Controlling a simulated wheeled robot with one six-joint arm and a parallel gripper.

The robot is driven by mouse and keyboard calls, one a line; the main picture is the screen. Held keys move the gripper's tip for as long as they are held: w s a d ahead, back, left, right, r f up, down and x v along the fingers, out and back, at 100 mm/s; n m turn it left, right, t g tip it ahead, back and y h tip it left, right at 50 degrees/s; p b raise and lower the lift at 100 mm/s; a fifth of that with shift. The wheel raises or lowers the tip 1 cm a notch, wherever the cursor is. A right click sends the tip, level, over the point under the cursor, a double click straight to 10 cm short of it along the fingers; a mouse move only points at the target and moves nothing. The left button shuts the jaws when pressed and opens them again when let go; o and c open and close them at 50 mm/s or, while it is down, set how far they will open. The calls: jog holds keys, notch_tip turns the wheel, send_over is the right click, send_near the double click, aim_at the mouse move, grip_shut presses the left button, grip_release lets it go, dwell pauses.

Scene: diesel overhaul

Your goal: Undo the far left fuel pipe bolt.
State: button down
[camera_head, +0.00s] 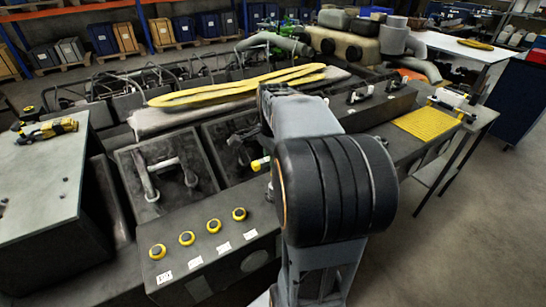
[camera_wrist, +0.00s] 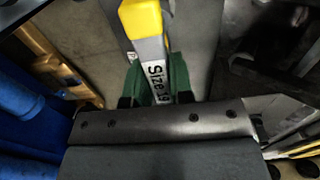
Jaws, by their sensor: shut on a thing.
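My gripper (camera_wrist: 157,88) is shut on a grey tool with a yellow end (camera_wrist: 141,18); its lettering reads "Size" and a number. Green finger pads show on both sides of the tool. In the head view my arm hides the gripper, and a small yellow piece (camera_head: 260,163) shows at its left edge; I cannot tell if it belongs to the tool. I cannot tell whether these are the fuel pipe bolts. Dark engine panels with pipe-like handles (camera_head: 148,178) lie behind them.
A yellow and black power tool (camera_head: 48,129) lies on a grey box at the left. A yellow mat (camera_head: 430,124) lies on the bench at the right. Open floor lies beyond that bench.

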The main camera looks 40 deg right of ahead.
jog(key=n, duration=0.4)
jog(key=shift+r+p, duration=0.15)
jog(key=shift+p, duration=0.2)
jog(key=n, duration=0.3)
jog(key=shift+n, duration=0.3)
jog(key=n, duration=0.3)
jog(key=shift+p, duration=0.35)
jog(key=n, duration=0.5)
jog(key=shift+p, duration=0.3)
jog(key=n, duration=0.3)
jog(key=shift+n, duration=0.4)
jog(key=n, duration=0.4)
jog(key=shift+r+n+p, duration=0.1)
jog(key=shift+n+p, duration=0.25)
jog(key=shift+n, duration=0.05)
jog(key=n, duration=0.9)
jog(key=shift+p, duration=0.35)
